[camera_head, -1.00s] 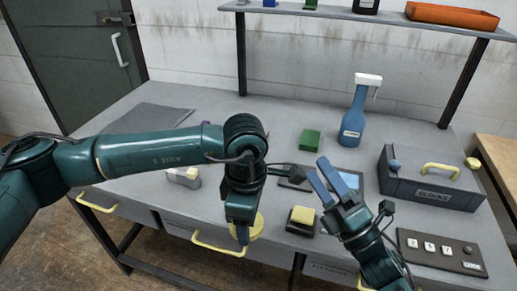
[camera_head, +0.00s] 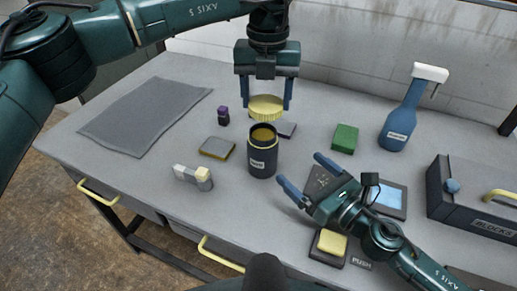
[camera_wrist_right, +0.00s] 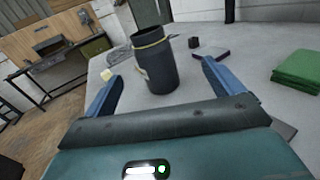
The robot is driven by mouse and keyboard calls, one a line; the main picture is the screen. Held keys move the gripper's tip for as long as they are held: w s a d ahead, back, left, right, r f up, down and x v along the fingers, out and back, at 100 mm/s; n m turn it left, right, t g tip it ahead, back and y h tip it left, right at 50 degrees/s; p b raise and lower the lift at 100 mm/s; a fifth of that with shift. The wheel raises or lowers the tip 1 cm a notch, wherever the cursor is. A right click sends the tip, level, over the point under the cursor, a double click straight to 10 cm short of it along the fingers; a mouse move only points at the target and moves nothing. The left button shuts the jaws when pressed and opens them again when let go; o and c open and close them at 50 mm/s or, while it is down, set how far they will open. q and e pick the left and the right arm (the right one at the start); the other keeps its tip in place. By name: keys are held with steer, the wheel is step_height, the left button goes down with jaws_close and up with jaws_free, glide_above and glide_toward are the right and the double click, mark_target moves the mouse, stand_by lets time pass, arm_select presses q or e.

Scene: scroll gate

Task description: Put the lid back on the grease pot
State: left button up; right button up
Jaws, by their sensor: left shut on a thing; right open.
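The grease pot (camera_head: 262,160) is a dark cylinder with a yellowish rim and a pale label, standing upright and open on the bench. It also shows in the right wrist view (camera_wrist_right: 155,68), beyond and between the fingers. My left gripper (camera_head: 267,105) is shut on the yellow ribbed lid (camera_head: 266,107), holding it above and slightly behind the pot's mouth, apart from it as far as I can tell. My right gripper (camera_head: 303,180) is open and empty, to the right of the pot, its fingers pointing towards it without touching.

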arm_select(q)
steer(key=shift+w+a+f+n, duration=0.15)
steer(key=shift+w+n, duration=0.3)
steer(key=shift+w, duration=0.05)
steer(key=shift+w+a+f+n, duration=0.1)
steer(key=shift+w+f+n, duration=0.05)
steer(key=shift+w+n, duration=0.35)
arm_select(e)
steer(key=shift+s+a+f+n+g+y, duration=0.2)
steer(key=shift+a+f+n+g+y, duration=0.15)
steer(key=shift+n, duration=0.35)
arm_select(q)
steer(key=shift+s+r, duration=0.1)
arm_select(e)
steer(key=shift+s, duration=0.1)
steer(key=shift+a, duration=0.1)
steer(key=x, duration=1.2)
steer(key=shift+c, duration=0.5)
steer(key=c, duration=1.4)
arm_select(q)
glide_above(263, 134)
steer(key=shift+f, duration=2.55)
arm_select(e)
steer(key=shift+o, duration=0.2)
